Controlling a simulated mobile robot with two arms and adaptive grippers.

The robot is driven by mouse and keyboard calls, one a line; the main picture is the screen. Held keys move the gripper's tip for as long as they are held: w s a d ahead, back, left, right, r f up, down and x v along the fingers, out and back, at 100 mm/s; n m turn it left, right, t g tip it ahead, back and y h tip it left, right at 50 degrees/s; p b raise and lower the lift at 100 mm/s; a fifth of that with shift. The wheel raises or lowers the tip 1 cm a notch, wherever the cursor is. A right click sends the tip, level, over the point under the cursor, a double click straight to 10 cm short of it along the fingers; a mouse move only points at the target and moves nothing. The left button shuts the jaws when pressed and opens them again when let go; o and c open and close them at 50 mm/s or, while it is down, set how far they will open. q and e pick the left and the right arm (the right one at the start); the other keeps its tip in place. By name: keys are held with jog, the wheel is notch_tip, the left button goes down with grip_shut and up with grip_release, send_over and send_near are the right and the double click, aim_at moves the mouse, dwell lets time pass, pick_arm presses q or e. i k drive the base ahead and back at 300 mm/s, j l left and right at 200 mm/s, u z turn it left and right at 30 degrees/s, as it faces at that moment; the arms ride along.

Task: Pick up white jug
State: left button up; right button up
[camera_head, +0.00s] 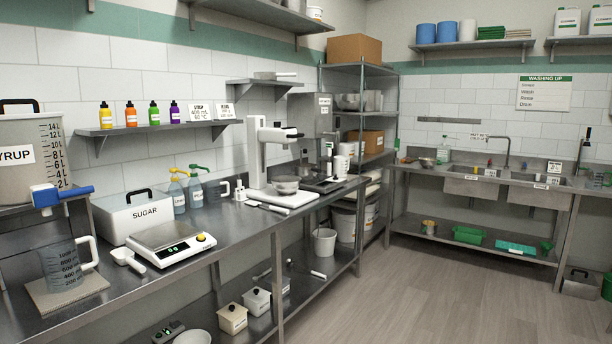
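No plain white jug stands out clearly. A clear grey measuring jug (61,266) with a white handle on its right side stands upright on a beige board (68,292) at the near left of the steel counter. Neither of my grippers is in view.
The syrup tank (30,160) with a blue tap stands behind the measuring jug. A scale (170,243), a white scoop (127,258) and a sugar box (140,213) are to its right. The floor (420,295) in front of the counter is clear. Sinks (480,188) line the back wall.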

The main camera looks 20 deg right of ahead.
aim_at(342, 163)
jog(key=i+l+z, duration=0.6)
jog(key=i+z, duration=0.15)
jog(key=i, duration=0.2)
jog(key=i+l+z, duration=0.1)
jog(key=i+z, duration=0.4)
jog(key=i, duration=0.95)
jog(key=i+j, duration=0.15)
jog(key=i, duration=0.9)
jog(key=l+z, duration=0.05)
